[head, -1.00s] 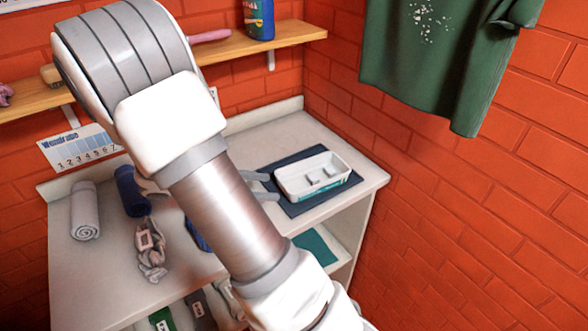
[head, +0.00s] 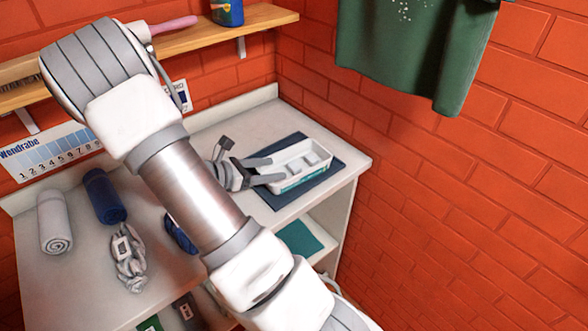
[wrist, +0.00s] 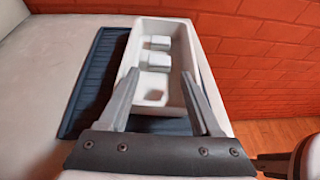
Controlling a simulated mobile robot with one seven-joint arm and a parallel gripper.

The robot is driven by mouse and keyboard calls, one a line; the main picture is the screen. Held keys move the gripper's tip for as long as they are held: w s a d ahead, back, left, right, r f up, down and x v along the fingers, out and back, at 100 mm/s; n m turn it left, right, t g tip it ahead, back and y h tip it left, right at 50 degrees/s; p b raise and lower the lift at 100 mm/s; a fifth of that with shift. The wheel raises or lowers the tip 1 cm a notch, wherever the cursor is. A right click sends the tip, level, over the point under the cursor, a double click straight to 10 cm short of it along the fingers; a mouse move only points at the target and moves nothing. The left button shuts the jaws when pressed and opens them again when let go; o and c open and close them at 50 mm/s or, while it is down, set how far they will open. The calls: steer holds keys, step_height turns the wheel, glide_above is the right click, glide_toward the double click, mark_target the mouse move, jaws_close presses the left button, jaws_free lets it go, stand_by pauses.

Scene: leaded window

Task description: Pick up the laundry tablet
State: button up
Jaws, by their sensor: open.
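The laundry tablets are small whitish blocks in a white open-topped box (head: 272,188) with a teal label on its side. In the wrist view two tablets, one farther (wrist: 160,42) and one nearer (wrist: 153,62), lie in the box (wrist: 185,95). A paler shape nearer to me in the box is hard to make out. My gripper (head: 268,170) is open and empty at the box's near left end. In the wrist view its fingers (wrist: 160,75) are spread over the near part of the box, with the tablets beyond, roughly between the tips.
The box stands on a dark blue mat (head: 332,178) at the right of the counter (head: 80,240). A grey rolled towel (head: 54,225), a navy roll (head: 104,197) and a tied cloth bundle (head: 128,258) lie at left. A green shirt (head: 410,50) hangs above; a brick wall stands at right.

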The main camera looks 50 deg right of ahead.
mark_target(295, 165)
steer(key=x, duration=0.6)
steer(key=shift+d+f, duration=0.1)
steer(key=shift+d, duration=0.1)
steer(key=shift+c, duration=0.3)
jaws_close()
steer(key=shift+r, duration=0.75)
step_height(295, 165, up, 3)
steer(key=shift+f, duration=0.1)
steer(key=s+d+r, duration=0.6)
steer(key=s+d, duration=0.1)
steer(key=s, duration=0.2)
steer(key=shift+r, duration=0.4)
